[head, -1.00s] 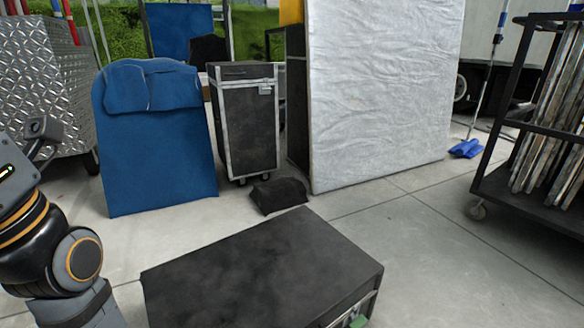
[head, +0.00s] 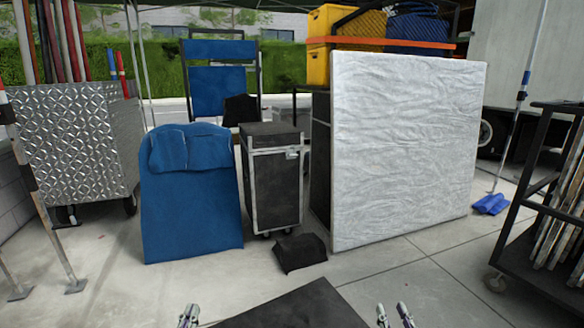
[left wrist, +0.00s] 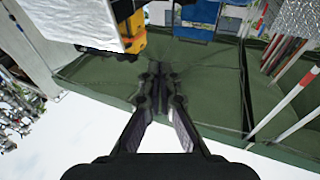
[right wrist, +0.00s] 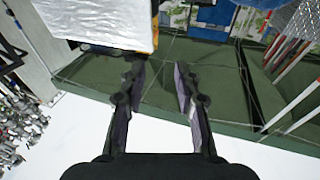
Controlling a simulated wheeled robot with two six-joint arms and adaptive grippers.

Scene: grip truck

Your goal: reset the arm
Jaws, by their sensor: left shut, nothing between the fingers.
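My left gripper (head: 188,316) shows at the bottom edge of the head view, its tips close together. In the left wrist view its fingers (left wrist: 161,78) meet with nothing between them. My right gripper (head: 394,315) shows at the bottom edge of the head view, its two tips apart. In the right wrist view its fingers (right wrist: 158,76) are spread and empty. Both grippers point away from me, one on each side of the black case top (head: 295,308). Most of both arms is out of the head view.
A blue padded panel (head: 190,215), a black trolley case (head: 274,185) and a small black bag (head: 300,253) stand ahead. A large white wrapped panel (head: 405,150) is at centre right. A black rack (head: 520,225) stands right, a metal cart (head: 75,150) left.

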